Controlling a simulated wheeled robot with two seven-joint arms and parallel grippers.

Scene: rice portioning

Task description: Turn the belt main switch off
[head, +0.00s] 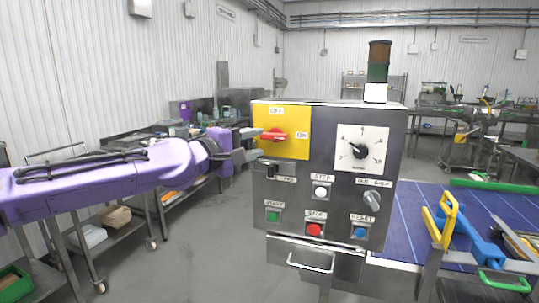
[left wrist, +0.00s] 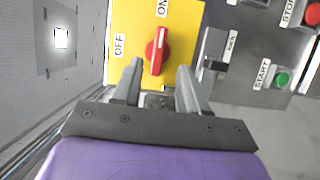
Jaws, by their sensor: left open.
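The belt main switch is a red rotary handle (head: 274,135) on a yellow plate (head: 293,149) at the upper left of the steel control box. In the head view the handle lies level, in line with the ON label at its right; OFF is above it. The left wrist view shows the handle (left wrist: 157,52) with its white mark towards ON. My left gripper (head: 257,143) is open in front of the plate. In the left wrist view its fingertips (left wrist: 158,68) appear on either side of the handle's lower end; I cannot tell whether they touch it. My right gripper is not in view.
The control box (head: 330,185) also carries a dial (head: 361,149), a grey knob (head: 371,200), several push buttons and a small black lock switch (head: 268,168) just below the yellow plate. A blue belt (head: 412,215) lies at the right. Steel tables stand behind my left arm.

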